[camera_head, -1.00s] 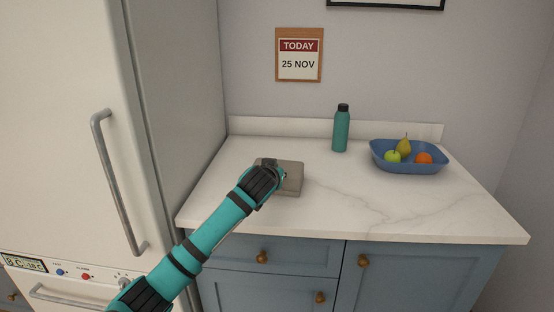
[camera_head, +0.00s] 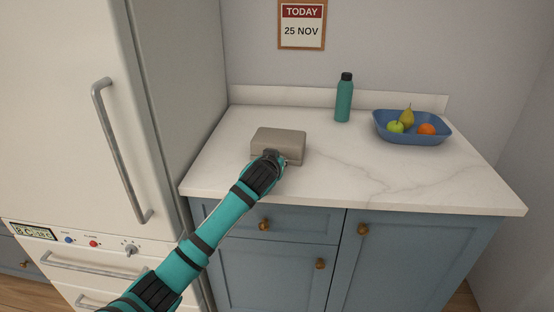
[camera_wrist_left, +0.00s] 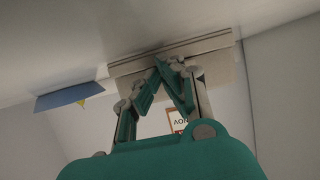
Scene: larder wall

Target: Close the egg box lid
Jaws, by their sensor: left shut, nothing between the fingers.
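The grey-brown egg box (camera_head: 278,138) sits on the white counter near its left end. Its lid looks down, with a flat top and a thin seam along the near side. In the left wrist view, which is upside down, the box (camera_wrist_left: 218,66) shows close beyond my fingertips. My left gripper (camera_head: 274,157) is at the near side of the box, shut and empty; in the wrist view its fingertips (camera_wrist_left: 163,62) meet in front of the box. I cannot tell whether they touch it. The inside of the box is hidden. My right gripper is not in view.
A teal bottle (camera_head: 344,98) stands at the back of the counter (camera_head: 350,180). A blue bowl (camera_head: 413,136) with fruit is at the right. The fridge (camera_head: 70,120) stands close on the left.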

